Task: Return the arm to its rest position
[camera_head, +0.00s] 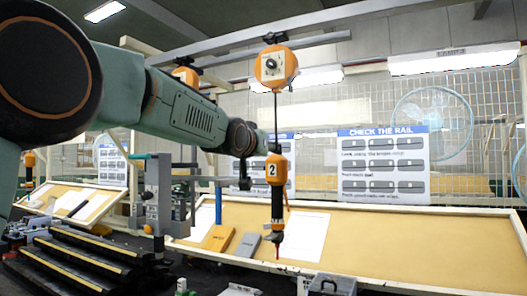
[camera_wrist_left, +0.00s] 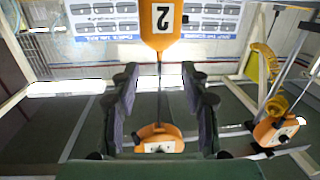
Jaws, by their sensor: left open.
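My left arm, green with dark joints, comes in from the left in the head view and reaches to the middle, its wrist close to a hanging orange driver (camera_head: 277,190) marked 2. The fingers are hard to make out there. In the wrist view, my left gripper (camera_wrist_left: 160,76) has its two dark fingers spread apart with nothing held between them. That view is upside down. The orange driver (camera_wrist_left: 161,25) appears beyond the fingertips, and I cannot tell the exact gap. My right gripper is in neither view.
The driver hangs on a cable from an orange balancer (camera_head: 276,67) under an overhead rail. A tilted tan board (camera_head: 400,250) with papers lies below. A grey stand (camera_head: 160,195) and black stepped racks (camera_head: 85,262) are at the left. A sign (camera_head: 383,165) is behind.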

